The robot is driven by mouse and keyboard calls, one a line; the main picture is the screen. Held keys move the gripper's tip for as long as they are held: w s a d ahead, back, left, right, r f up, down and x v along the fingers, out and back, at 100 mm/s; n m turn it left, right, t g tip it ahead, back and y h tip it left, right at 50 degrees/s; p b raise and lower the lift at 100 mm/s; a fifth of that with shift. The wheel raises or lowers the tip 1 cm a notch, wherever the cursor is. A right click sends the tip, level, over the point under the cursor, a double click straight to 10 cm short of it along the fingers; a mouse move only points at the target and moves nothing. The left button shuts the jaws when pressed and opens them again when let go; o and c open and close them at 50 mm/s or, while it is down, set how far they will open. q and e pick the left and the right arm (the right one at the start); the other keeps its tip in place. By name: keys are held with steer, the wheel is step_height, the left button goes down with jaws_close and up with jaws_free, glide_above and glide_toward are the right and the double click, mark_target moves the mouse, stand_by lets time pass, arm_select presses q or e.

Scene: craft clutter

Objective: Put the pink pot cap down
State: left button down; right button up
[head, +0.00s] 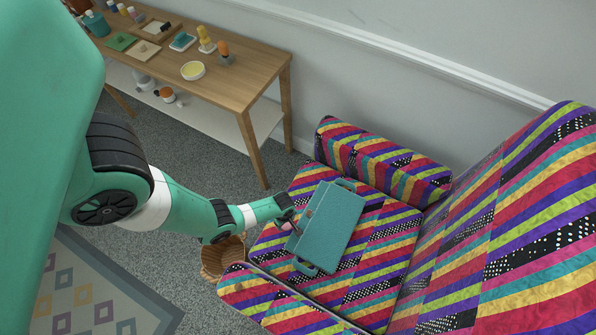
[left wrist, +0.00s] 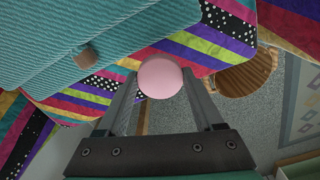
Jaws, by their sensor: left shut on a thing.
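The pink pot cap (left wrist: 160,77) is round and smooth. In the left wrist view it sits between the two fingertips of my left gripper (left wrist: 160,75), which is shut on it. In the head view my left gripper (head: 287,219) is at the front left edge of the striped seat (head: 378,262), beside a teal case. Only a small pink bit of the cap (head: 286,230) shows there, partly hidden by the gripper. I cannot tell the exact gap between cap and seat. My right gripper is not in view.
The teal case (head: 332,226) lies on the striped seat and takes up much of it. A woven basket (head: 221,258) stands on the floor below the gripper. A wooden table (head: 236,88) at the upper left holds several craft items. Striped seat shows right of the case.

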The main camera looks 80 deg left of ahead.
mark_target(287, 227)
arm_select(q)
step_height(287, 227, down, 7)
steer(key=b, duration=0.5)
steer(key=shift+f+b, duration=0.2)
steer(key=shift+b, duration=0.1)
steer(key=shift+f, duration=0.15)
steer(key=shift+s+d+f+b, duration=0.1)
steer(key=shift+s+f+b, duration=0.35)
steer(key=shift+f+b, duration=0.3)
steer(key=shift+c, duration=0.2)
jaws_free()
steer(key=shift+s+f, duration=0.1)
steer(key=shift+r, duration=0.35)
steer(key=r+p, duration=0.9)
steer(key=w+r+p, duration=0.1)
steer(key=r+p, duration=0.3)
steer(key=shift+r+p, duration=0.25)
steer(key=shift+p, duration=0.05)
steer(key=shift+f, duration=0.1)
